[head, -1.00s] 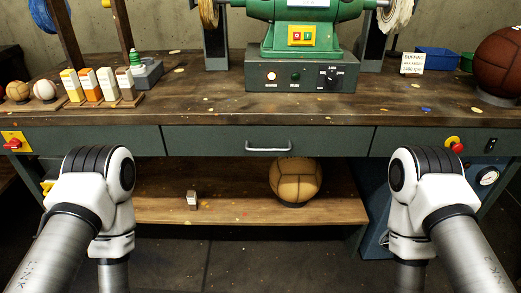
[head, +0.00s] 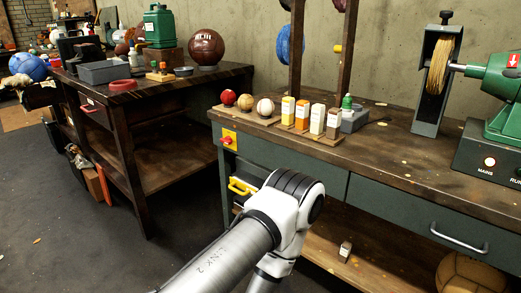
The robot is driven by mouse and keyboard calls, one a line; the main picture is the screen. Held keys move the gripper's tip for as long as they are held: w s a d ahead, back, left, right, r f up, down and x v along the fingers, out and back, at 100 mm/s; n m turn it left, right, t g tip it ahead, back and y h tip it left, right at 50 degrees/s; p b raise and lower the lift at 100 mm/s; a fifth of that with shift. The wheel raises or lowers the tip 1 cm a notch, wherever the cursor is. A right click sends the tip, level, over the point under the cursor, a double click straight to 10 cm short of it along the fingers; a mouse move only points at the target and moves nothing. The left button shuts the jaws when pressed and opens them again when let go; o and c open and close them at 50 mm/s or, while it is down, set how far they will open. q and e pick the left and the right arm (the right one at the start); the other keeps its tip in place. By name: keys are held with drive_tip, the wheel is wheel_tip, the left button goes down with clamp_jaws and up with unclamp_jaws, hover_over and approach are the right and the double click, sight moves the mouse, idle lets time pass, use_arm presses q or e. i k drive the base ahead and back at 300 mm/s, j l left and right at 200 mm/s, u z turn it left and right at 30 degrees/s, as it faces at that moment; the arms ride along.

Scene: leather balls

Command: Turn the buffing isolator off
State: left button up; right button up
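A red switch knob on a yellow plate (head: 229,139) is mounted on the front left end of the workbench; it looks like an isolator, but no label is readable and its setting is too small to tell. The green buffing machine (head: 505,90) is cut off at the right edge. Its dark control box (head: 485,150) has a glowing lamp (head: 490,162) marked MAINS. My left arm rises from the bottom in front of the bench, below and right of the red knob. Neither gripper is in view.
A yellow handle (head: 243,186) sticks out below the red knob. A second dark table (head: 150,100) with a brown ball (head: 206,47) stands left. Floor between them is clear.

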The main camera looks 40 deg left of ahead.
sight(228, 140)
drive_tip(key=u, duration=1.55)
